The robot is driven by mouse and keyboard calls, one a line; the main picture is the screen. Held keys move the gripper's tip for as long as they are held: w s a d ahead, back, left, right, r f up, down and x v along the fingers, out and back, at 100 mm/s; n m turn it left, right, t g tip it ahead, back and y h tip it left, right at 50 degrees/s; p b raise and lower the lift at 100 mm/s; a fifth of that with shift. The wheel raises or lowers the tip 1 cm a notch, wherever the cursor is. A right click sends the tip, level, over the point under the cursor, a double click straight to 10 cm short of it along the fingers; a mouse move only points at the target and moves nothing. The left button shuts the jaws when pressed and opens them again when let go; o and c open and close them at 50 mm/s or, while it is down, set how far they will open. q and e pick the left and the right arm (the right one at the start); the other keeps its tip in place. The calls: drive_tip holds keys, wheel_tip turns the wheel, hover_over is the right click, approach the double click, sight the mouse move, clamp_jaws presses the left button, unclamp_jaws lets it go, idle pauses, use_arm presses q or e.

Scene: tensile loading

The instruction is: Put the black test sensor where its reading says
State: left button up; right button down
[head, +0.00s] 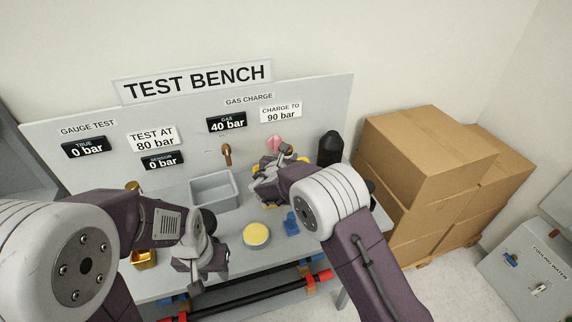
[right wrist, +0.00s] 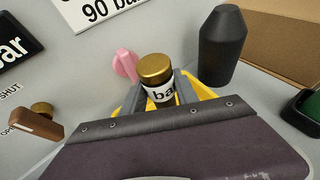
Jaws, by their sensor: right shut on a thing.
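My right gripper (head: 270,180) is over the right part of the bench, below the gas charge signs. In the right wrist view it is shut on a small dark cylinder with a brass cap (right wrist: 155,68) and a white label ending in "ba…"; this appears to be the black test sensor. Its full reading is hidden. My left gripper (head: 200,258) is low over the bench's front left; its finger opening is unclear. The displays read true 0 bar (head: 86,147), sensor 0 bar (head: 162,160) and gas 40 bar (head: 227,122). Signs say test at 80 bar (head: 153,138) and charge to 90 bar (head: 281,112).
A grey tray (head: 215,203), a yellow round pad (head: 257,236), a gold box (head: 144,259) and blue pieces (head: 292,222) are on the bench. Cardboard boxes (head: 430,150) are right.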

drive_tip(key=shift+a, duration=0.15)
wheel_tip(320, 180, down, 4)
drive_tip(key=b, duration=0.3)
drive_tip(key=shift+f, duration=0.2)
drive_tip(key=shift+r, duration=0.1)
drive_tip(key=c, duration=0.9)
unclamp_jaws()
drive_tip(key=shift+c, duration=0.2)
